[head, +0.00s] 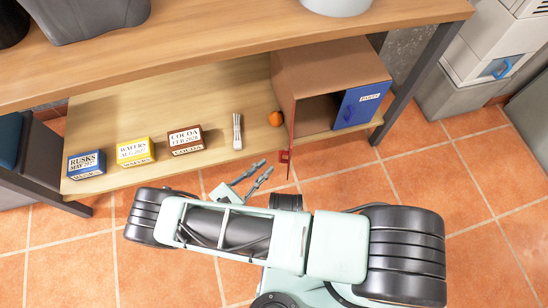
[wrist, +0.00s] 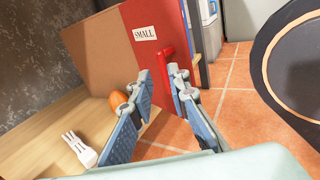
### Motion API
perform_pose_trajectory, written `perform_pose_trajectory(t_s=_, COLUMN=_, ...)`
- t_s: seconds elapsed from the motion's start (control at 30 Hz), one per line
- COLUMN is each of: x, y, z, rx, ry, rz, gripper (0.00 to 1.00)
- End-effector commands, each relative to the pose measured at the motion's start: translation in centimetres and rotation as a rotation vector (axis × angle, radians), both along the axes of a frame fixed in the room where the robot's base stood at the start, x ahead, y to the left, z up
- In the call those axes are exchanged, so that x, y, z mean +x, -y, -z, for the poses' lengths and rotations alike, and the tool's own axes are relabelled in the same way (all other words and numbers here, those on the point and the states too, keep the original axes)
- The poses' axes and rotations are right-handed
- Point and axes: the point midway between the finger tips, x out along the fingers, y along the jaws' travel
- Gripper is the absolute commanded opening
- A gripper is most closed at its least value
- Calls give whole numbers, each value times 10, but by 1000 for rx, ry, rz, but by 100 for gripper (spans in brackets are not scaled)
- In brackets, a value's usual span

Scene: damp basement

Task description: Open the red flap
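The red flap (head: 292,122) shows nearly edge-on in the head view. It stands swung out from the left side of a brown box (head: 325,65), whose left compartment is open to view. In the wrist view the red flap (wrist: 155,18) bears a "SMALL" label and a red handle (wrist: 167,62). My gripper (head: 262,168) is in front of the shelf, left of the flap's handle (head: 285,156). In the wrist view my gripper (wrist: 160,74) has its fingers apart with nothing between them. The handle is just beyond the fingertips; I cannot tell whether they touch.
A blue "PARTS" door (head: 360,104) closes the box's right part. An orange ball-like item (head: 276,119), a pale fork-like bundle (head: 237,131) and labelled cartons (head: 136,152) sit on the lower shelf (head: 215,95). A table leg (head: 410,85) stands right; tiled floor lies in front.

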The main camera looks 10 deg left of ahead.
Motion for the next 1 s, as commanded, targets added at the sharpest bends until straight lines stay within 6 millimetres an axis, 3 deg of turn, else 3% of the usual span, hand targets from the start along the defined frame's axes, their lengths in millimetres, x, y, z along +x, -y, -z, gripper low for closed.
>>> perform_pose_trajectory(t_s=0.1, x=-18, y=-13, z=0, rx=1, ry=1, rz=-2, gripper=16)
perform_pose_trajectory(t_s=0.3, x=-34, y=-24, z=0, rx=-1, ry=0, rz=0, gripper=16)
perform_pose_trajectory(t_s=1.0, x=-35, y=-27, z=-4, rx=7, ry=1, rz=8, gripper=16)
